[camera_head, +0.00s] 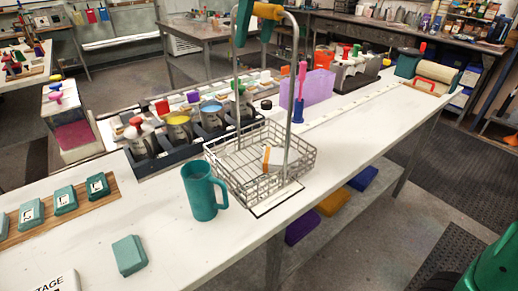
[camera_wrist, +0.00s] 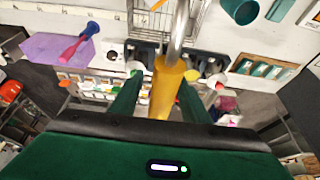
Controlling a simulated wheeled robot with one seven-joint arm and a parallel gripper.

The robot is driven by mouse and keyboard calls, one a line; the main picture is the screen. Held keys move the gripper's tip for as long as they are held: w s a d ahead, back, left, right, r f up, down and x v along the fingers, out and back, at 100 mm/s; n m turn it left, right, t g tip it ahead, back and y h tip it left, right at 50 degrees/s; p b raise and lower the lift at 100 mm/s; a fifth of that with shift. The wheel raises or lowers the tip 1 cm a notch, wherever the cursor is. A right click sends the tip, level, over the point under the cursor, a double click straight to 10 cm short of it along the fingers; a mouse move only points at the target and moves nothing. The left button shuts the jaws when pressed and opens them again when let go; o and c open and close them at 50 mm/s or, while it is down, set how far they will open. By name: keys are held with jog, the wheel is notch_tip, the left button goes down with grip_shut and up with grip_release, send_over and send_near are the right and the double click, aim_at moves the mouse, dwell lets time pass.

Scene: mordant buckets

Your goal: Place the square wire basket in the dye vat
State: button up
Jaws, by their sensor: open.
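The square wire basket (camera_head: 225,185) stands upright on the white bench, with a tall metal handle topped by a yellow grip (camera_head: 266,11). Its wires also show at the top of the wrist view (camera_wrist: 143,20). My green gripper (camera_head: 243,22) is at the top of the handle. In the wrist view my gripper's (camera_wrist: 158,88) two fingers are apart, one on each side of the yellow grip, not clamped on it. A clear-walled tank with magenta liquid (camera_head: 75,136), apparently the dye vat, stands at the left beyond the bench.
A teal mug (camera_head: 203,190) stands close to the basket's left front. Behind it is a dark rack (camera_head: 160,160) of jars. A purple bin (camera_head: 316,88) is behind right. Teal blocks (camera_head: 129,255) lie at left. The bench is clear right of the basket.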

jog(key=shift+c, duration=0.7)
grip_shut()
dwell(0.6)
